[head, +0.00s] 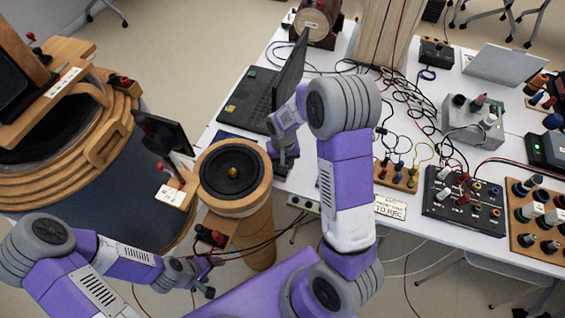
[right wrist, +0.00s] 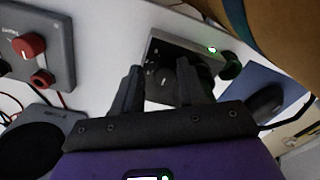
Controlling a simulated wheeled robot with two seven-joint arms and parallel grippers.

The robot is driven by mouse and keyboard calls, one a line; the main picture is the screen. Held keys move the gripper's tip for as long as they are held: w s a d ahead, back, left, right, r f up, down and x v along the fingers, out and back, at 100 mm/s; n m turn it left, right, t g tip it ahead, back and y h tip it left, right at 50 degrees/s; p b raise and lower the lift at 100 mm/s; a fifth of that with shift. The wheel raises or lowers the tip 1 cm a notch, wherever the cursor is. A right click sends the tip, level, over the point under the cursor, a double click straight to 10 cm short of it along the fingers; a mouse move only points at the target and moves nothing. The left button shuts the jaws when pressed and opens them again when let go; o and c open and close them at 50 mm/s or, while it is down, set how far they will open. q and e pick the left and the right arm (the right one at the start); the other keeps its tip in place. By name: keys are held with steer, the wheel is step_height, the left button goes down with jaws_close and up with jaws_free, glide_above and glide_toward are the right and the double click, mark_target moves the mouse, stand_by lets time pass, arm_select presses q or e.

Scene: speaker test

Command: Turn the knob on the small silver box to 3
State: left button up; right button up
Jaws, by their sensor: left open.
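The small silver box (right wrist: 160,52) with a dark round knob (right wrist: 168,78) and a lit green lamp shows in the right wrist view. My right gripper (right wrist: 159,84) has its fingers apart in front of the box, with the knob between and partly behind them. I cannot tell whether they touch it or read its setting. In the head view my right gripper (head: 284,160) points down near the table's front edge; a small box (head: 303,204) at that edge seems to be the same one. My left gripper (head: 204,280) is open and empty, low at left, off the table.
A round wooden speaker (head: 234,171) on a stand is left of the right gripper. A laptop (head: 262,95) stands behind it. Cables, a grey box (head: 473,122) and a black panel (head: 463,202) crowd the table's right. A box with a red knob (right wrist: 29,46) shows in the wrist view.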

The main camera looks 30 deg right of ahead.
steer(key=shift+w+a, duration=0.15)
steer(key=shift+a, duration=0.25)
steer(key=shift+r, duration=0.15)
steer(key=shift+w+r+p, duration=0.1)
steer(key=shift+r+p, duration=0.45)
steer(key=shift+p, duration=0.05)
steer(key=r+p, duration=0.1)
steer(key=r, duration=0.1)
steer(key=r+p, duration=0.4)
steer(key=shift+s+d+r, duration=0.2)
steer(key=shift+d+r, duration=0.05)
steer(key=shift+r, duration=0.1)
steer(key=shift+f, duration=0.1)
